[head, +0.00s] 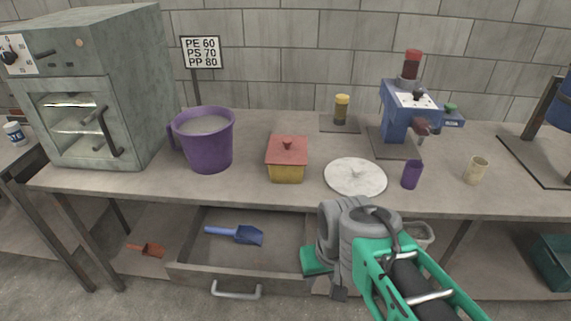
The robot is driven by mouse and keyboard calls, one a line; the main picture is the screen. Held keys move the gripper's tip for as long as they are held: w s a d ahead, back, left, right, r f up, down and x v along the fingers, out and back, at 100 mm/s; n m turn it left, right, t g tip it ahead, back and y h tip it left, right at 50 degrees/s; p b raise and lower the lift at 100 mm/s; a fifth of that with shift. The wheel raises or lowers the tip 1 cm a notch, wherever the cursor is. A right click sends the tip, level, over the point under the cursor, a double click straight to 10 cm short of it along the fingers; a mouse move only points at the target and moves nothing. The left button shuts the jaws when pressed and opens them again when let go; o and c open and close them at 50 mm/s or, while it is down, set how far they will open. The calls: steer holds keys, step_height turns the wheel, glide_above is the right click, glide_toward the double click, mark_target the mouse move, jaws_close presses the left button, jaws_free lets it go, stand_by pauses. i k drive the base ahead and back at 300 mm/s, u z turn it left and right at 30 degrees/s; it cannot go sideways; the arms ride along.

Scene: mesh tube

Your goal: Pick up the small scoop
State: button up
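A blue scoop (242,234) lies in the open drawer (215,274) under the table, its handle to the left. A second, orange-red scoop (151,250) lies left of the drawer on the low shelf; it looks the smaller of the two. My gripper (326,272) is at the right side of the drawer, right of the blue scoop and apart from both scoops. It points down and away from the camera. My grey wrist hides part of the drawer's right side. The fingers are not clear enough to show whether they are open.
The table (255,200) bears a purple bucket (206,145), a red-lidded yellow box (287,165), a white disc (355,177), a purple cup (411,174) and a blue machine (398,115). A grey oven (85,90) stands at left. The drawer handle (236,291) juts forward.

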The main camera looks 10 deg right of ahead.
mark_target(244, 234)
steer(key=k, duration=1.3)
steer(key=u, duration=0.55)
steer(key=i, duration=0.65)
steer(key=u, duration=0.7)
steer(key=i, duration=0.8)
